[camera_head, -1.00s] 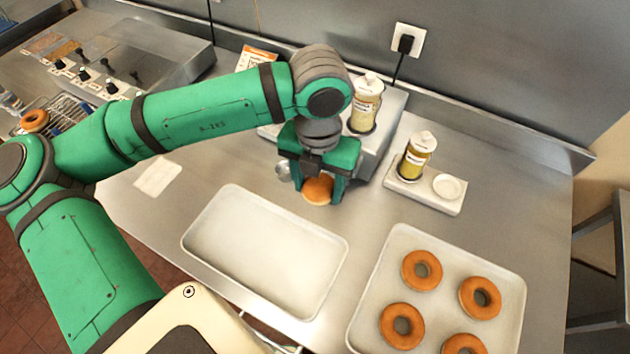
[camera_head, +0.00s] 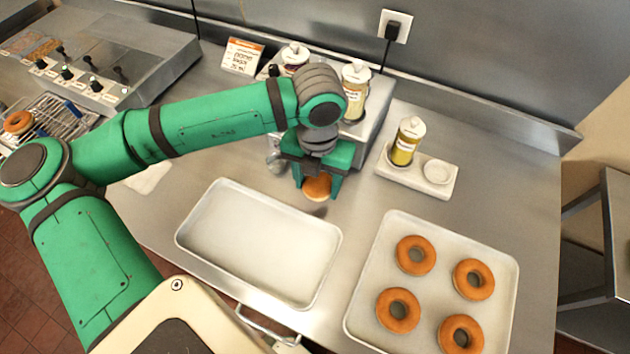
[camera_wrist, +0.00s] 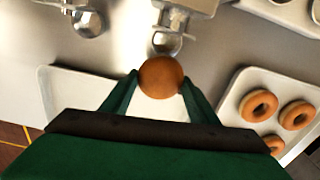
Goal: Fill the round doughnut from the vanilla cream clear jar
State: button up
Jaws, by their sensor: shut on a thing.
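My gripper (camera_head: 317,186) is shut on a round brown doughnut (camera_head: 317,187), which has no hole that I can see. In the wrist view the doughnut (camera_wrist: 161,77) sits between the two green fingertips. Two jars stand on the grey filling machine (camera_head: 372,130) behind my gripper: one with dark red filling (camera_head: 294,61) and one with pale yellow filling (camera_head: 354,95). A metal nozzle (camera_wrist: 166,43) on the machine shows just beyond the doughnut in the wrist view. I cannot read the jar labels.
An empty white tray (camera_head: 204,240) lies in front of my gripper. A tray (camera_head: 362,313) of several ring doughnuts is at the right. A yellow bottle (camera_head: 407,142) stands on a small white holder (camera_head: 448,188). An order card (camera_head: 242,56) stands behind.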

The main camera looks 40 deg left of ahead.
jog(key=shift+s+a, duration=0.25)
jog(key=shift+w+d, duration=0.15)
jog(key=shift+d, duration=0.25)
jog(key=shift+a, duration=0.1)
jog(key=shift+a, duration=0.3)
jog(key=shift+d, duration=0.25)
jog(key=shift+w, duration=0.15)
